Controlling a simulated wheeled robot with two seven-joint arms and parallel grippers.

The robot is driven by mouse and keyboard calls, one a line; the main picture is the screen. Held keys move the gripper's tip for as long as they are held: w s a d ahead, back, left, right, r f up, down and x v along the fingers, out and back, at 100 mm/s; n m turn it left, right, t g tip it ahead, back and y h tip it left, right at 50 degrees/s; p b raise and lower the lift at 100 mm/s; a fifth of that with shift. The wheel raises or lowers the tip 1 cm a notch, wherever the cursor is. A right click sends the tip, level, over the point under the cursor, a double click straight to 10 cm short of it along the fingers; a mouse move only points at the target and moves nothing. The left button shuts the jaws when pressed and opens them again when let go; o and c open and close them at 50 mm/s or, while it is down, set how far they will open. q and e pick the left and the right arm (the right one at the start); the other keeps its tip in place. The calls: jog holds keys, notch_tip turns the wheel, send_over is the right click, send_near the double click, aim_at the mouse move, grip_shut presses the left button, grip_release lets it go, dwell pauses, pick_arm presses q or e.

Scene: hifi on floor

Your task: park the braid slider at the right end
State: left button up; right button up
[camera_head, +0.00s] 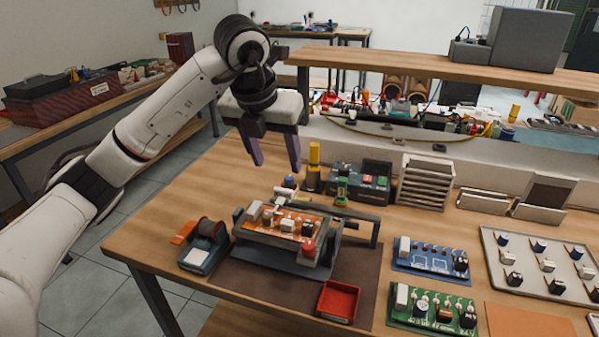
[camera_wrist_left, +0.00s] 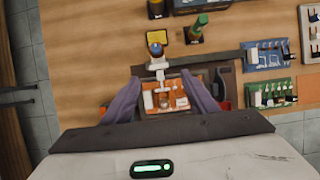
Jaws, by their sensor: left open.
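My left gripper (camera_head: 274,158) is open and empty, high above the back of the board holder (camera_head: 322,262), with its purple fingers pointing down. In the left wrist view my gripper (camera_wrist_left: 162,100) has its fingers spread either side of a pale piece with a blue-topped knob (camera_wrist_left: 155,50). This piece, perhaps the braid slider, also shows in the head view (camera_head: 290,183) near the left part of a dark rail (camera_head: 352,222). The rail runs to the right behind an orange circuit board (camera_head: 270,226). I cannot tell how the piece joins the rail. My right gripper is not in view.
A spool stand (camera_head: 204,246) is left of the holder and a red tray (camera_head: 338,301) in front. A yellow-topped bottle (camera_head: 313,168), a green-topped bottle (camera_head: 342,187) and a dark box (camera_head: 375,184) stand behind. Blue (camera_head: 430,260) and green (camera_head: 407,312) boards lie right.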

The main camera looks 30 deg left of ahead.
aim_at(283, 189)
pick_arm(q)
jog(key=x, duration=0.4)
jog(key=shift+s+a+f, duration=0.15)
jog(key=shift+s+a, duration=0.05)
jog(key=shift+s, duration=0.05)
jog(key=x, duration=0.4)
jog(key=shift+w+f, duration=0.15)
jog(key=shift+f, duration=0.15)
jog(key=shift+w+f, duration=0.15)
jog(key=shift+f, duration=0.1)
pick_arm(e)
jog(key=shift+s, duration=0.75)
